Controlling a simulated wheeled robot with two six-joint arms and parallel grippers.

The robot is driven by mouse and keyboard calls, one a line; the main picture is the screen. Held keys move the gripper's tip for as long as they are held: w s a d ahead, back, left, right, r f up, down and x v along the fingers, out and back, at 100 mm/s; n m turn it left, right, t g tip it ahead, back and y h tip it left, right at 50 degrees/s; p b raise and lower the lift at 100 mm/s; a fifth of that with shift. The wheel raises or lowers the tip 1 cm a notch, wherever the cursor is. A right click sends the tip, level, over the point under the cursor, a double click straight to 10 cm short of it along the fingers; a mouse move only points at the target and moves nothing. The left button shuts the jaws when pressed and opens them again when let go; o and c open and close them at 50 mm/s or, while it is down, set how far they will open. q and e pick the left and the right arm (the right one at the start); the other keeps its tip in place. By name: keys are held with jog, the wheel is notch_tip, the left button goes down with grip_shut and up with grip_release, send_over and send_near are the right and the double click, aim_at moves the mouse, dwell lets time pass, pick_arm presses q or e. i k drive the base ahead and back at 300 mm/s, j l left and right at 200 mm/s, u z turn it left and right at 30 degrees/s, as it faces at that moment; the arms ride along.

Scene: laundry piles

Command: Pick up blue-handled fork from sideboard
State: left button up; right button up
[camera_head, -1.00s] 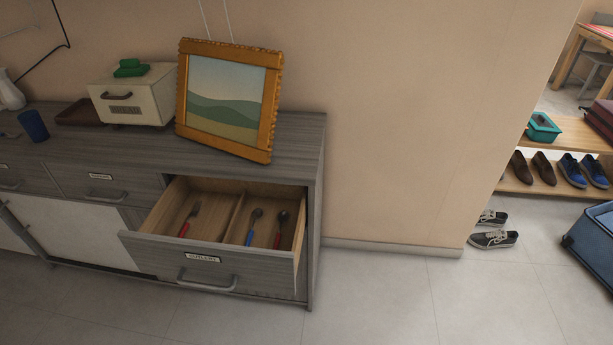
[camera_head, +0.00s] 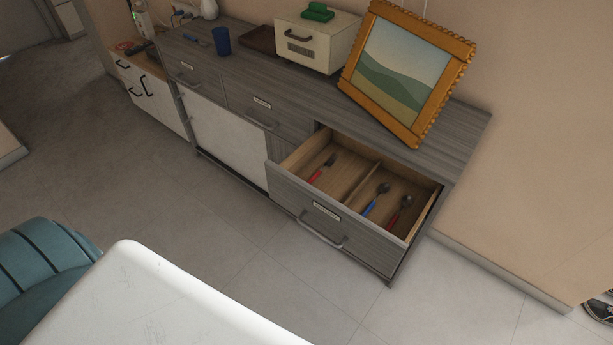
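The grey wooden sideboard (camera_head: 190,52) stands along the wall. A small, thin blue item (camera_head: 194,40) lies on its top, left of the blue cup (camera_head: 221,42); it may be the blue-handled fork, but it is too small to be sure. The open drawer (camera_head: 318,226) at the right end holds a red-handled fork (camera_head: 322,168) in its left compartment. A blue-handled spoon (camera_head: 376,200) and a red-handled spoon (camera_head: 400,213) lie in its right compartment. Neither of my grippers is in view.
A brown tray (camera_head: 257,41), a cream box (camera_head: 311,46) with a green item on top, and a leaning gold-framed picture (camera_head: 405,72) occupy the top. A white surface (camera_head: 150,305) and a teal ribbed object (camera_head: 40,262) fill the lower left foreground. Floor between is clear.

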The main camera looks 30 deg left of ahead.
aim_at(202, 43)
jog(key=i+j+u, duration=0.1)
jog(key=u, duration=0.2)
jog(key=i+j+u, duration=0.1)
jog(key=u, duration=0.25)
jog(key=i+j+u, duration=0.25)
jog(key=i+j, duration=0.3)
jog(key=j, duration=0.3)
jog(key=i+j+u, duration=0.25)
jog(key=i+j, duration=0.35)
jog(key=j, duration=0.15)
jog(key=u, duration=0.6)
jog(key=i+j+u, duration=0.15)
jog(key=i+u, duration=0.15)
jog(key=i, duration=0.25)
jog(key=i+u, duration=0.3)
jog(key=i, duration=1.2)
jog(key=i+j+z, duration=0.15)
jog(key=i, duration=0.8)
jog(key=z, duration=0.5)
jog(key=i+z, duration=0.1)
jog(key=z, duration=0.35)
jog(key=j+z, duration=0.1)
jog(key=z, duration=0.4)
jog(key=i+j+z, duration=0.1)
jog(key=z, duration=0.4)
